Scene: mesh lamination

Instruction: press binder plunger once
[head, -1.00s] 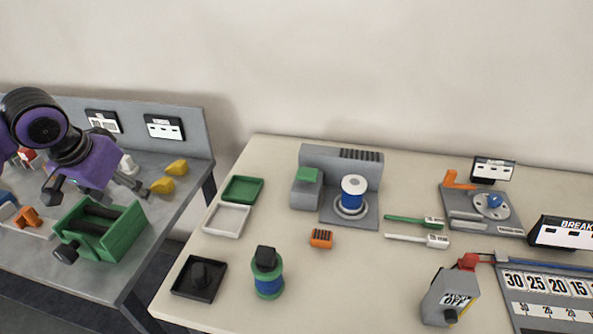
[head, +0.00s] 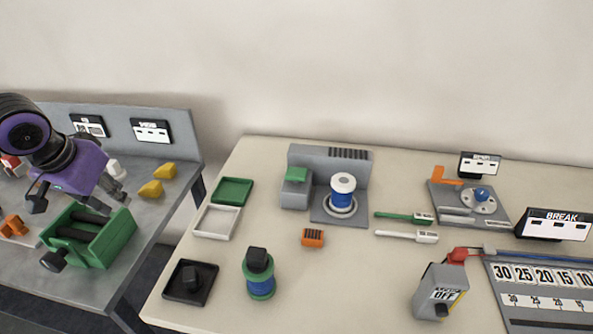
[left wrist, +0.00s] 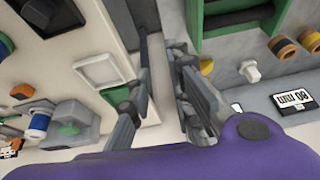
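No part is plainly marked as the binder plunger. A green-and-blue bottle with a black top (head: 259,273) stands upright on the cream table, beside a black square tray (head: 206,297) holding a small black block. A grey stand (head: 330,165) farther back bears a blue-and-white spool (head: 342,191) and a green block (head: 297,174). My left gripper (head: 120,182) hangs over the grey bench at left, behind the green box and well away from the bottle. In the left wrist view its fingers (left wrist: 158,75) are apart with nothing between them. My right gripper is out of view.
A green box with dark rollers (head: 105,240) sits on the grey bench, near yellow pieces (head: 151,189). A gap separates the bench from the cream table. Green (head: 232,191) and white (head: 217,221) trays, an orange block (head: 313,237) and a grey switch box (head: 440,290) stand on the table.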

